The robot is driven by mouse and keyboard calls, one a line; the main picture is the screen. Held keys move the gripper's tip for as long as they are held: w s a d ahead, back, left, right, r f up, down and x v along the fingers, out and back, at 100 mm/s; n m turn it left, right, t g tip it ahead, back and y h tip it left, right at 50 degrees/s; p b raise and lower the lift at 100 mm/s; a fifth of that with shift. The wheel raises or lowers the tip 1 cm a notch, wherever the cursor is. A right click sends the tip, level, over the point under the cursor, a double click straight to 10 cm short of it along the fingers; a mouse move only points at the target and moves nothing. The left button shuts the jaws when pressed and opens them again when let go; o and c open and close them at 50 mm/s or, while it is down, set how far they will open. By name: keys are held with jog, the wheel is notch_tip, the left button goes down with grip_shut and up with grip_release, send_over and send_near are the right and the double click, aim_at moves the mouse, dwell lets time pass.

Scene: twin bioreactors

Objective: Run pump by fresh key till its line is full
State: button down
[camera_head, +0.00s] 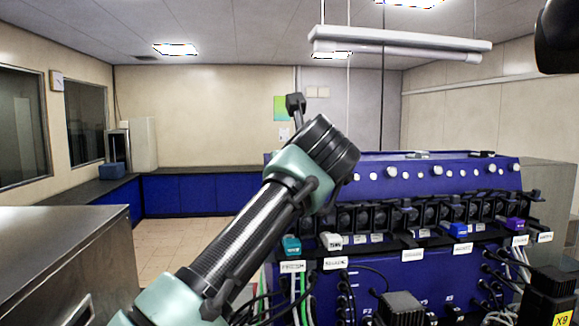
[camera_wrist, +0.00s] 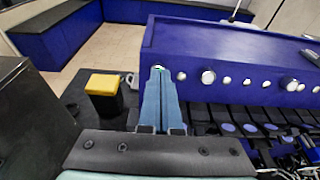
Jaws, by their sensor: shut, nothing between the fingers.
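The blue console (camera_head: 400,172) stands at the right in the head view. A white label reading what looks like FRESH (camera_head: 292,266) is on its front at the left end, below a teal block (camera_head: 291,245). A row of dark pump heads (camera_head: 405,215) runs along it, with white round knobs (camera_head: 437,171) above. In the wrist view my gripper (camera_wrist: 158,72) is shut and empty, its blue fingers pointing at the console's left end. A small pale spot shows at the fingertips; I cannot tell whether they touch it. The line's fill is not readable.
A black block with a yellow top (camera_wrist: 102,84) stands just left of my fingers. A grey cabinet (camera_head: 70,245) is at the left. Cables and tubes hang at the console's front (camera_head: 300,295). The floor (camera_head: 190,232) behind is clear.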

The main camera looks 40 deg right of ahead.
jog(key=shift+p+x, duration=0.95)
jog(key=shift+p, duration=0.05)
jog(key=shift+b+v, duration=0.5)
jog(key=shift+v, duration=0.55)
jog(key=shift+s+a, duration=0.15)
jog(key=shift+s, duration=0.2)
jog(key=v, duration=0.6)
